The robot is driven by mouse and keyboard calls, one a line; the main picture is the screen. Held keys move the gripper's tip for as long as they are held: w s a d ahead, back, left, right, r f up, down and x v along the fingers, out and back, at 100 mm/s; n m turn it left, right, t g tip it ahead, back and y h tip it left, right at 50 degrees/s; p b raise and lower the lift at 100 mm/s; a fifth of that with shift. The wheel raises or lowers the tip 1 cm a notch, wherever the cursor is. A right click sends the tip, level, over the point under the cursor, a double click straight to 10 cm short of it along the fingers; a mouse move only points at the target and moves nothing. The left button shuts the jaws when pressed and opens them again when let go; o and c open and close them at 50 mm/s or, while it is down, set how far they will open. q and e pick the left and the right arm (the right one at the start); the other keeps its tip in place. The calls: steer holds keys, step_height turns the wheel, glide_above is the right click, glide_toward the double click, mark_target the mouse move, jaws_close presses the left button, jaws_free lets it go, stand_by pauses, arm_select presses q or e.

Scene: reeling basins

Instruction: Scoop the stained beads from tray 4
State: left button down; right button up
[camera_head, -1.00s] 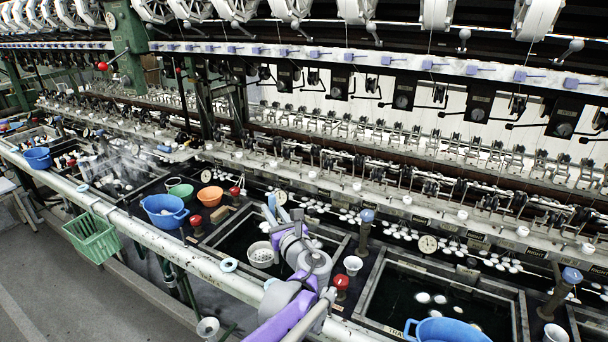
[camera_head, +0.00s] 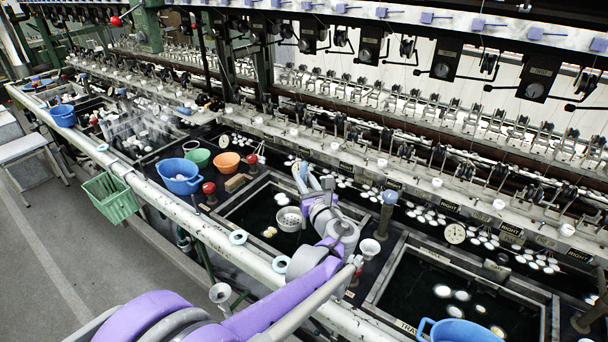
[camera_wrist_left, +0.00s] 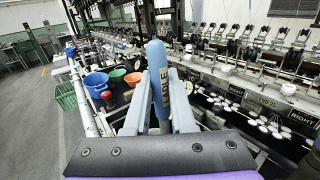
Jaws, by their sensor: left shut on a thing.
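My left gripper (camera_head: 312,184) is shut on the blue handle of a ladle, marked LADLE in the left wrist view (camera_wrist_left: 157,88). The ladle's pale perforated bowl (camera_head: 289,218) hangs over the middle of a dark, water-filled tray (camera_head: 238,196). Yellowish stained beads (camera_head: 270,232) lie in that tray, just left of and nearer than the bowl. I cannot see whether the bowl holds anything. My arm hides the tray's right part, and its number is not readable. My right gripper is not in view.
A blue basin (camera_head: 180,178), green bowl (camera_head: 198,158) and orange bowl (camera_head: 229,162) stand left. A pale rail (camera_head: 200,221) runs in front.

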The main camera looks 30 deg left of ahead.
arm_select(q)
steer(key=b, duration=0.4)
glide_above(305, 224)
steer(key=shift+f, duration=4.25)
steer(key=shift+w+a+f+b, duration=0.15)
steer(key=shift+f+b, duration=1.3)
steer(key=shift+f, duration=0.55)
steer(key=shift+w+a+f+b, duration=0.1)
steer(key=shift+a+f+b, duration=0.05)
steer(key=shift+f+b, duration=1.6)
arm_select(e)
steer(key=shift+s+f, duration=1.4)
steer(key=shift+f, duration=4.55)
arm_select(q)
steer(key=shift+a+p, duration=0.65)
steer(key=shift+a, duration=4.6)
step_height(305, 224, up, 22)
steer(key=w+p, duration=0.1)
steer(key=p, duration=1)
steer(key=shift+f+p, duration=0.25)
steer(key=shift+p, duration=0.1)
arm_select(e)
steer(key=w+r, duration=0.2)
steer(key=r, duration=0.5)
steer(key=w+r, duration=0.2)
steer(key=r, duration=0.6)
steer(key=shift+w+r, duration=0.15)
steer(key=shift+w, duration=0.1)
arm_select(q)
steer(key=shift+r, duration=0.15)
